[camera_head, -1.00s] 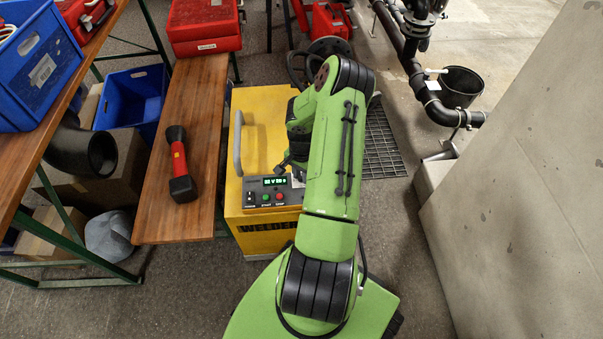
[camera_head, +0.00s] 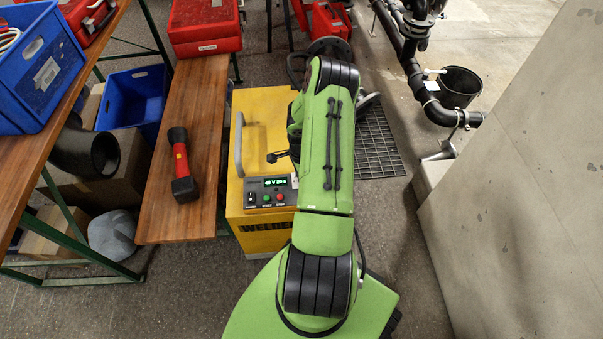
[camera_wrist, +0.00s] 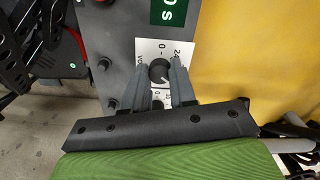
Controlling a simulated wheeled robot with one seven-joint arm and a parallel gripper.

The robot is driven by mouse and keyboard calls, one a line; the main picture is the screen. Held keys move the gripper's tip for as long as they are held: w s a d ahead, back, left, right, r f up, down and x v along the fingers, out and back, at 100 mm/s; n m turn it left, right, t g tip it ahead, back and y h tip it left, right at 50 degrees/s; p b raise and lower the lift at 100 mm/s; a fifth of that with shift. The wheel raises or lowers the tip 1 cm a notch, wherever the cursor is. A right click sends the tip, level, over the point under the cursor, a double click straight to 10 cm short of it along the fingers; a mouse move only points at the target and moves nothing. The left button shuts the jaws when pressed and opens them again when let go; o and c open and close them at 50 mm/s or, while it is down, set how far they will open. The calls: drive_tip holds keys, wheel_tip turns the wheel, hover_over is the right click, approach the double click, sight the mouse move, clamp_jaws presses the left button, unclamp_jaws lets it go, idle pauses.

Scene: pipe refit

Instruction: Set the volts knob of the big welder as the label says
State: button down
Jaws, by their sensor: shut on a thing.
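The big welder (camera_head: 262,125) is a yellow box with a grey handle and a grey control panel with a green display (camera_head: 274,181). In the wrist view, a dark round volts knob (camera_wrist: 160,71) sits on a white label with "0" and "24" partly readable. My gripper (camera_wrist: 161,76) is shut on this knob, one grey finger on each side. The fingers cover part of the label, and a second label below is mostly hidden. In the head view my green arm hides the knob and fingertips. The display's digits are too small to read surely.
A wooden bench (camera_head: 190,130) with a red and black torch (camera_head: 181,165) stands left of the welder. Blue crates (camera_head: 135,98) and a table lie further left. A concrete wall (camera_head: 520,190) stands on the right. A floor grate (camera_head: 376,145) and black pipes lie behind.

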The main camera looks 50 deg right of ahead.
drive_tip(key=shift+m, duration=0.8)
drive_tip(key=c, duration=0.9)
unclamp_jaws()
drive_tip(key=shift+r, duration=0.1)
wheel_tip(320, 180, up, 16)
drive_tip(key=p, duration=0.5)
drive_tip(key=shift+f, duration=0.2)
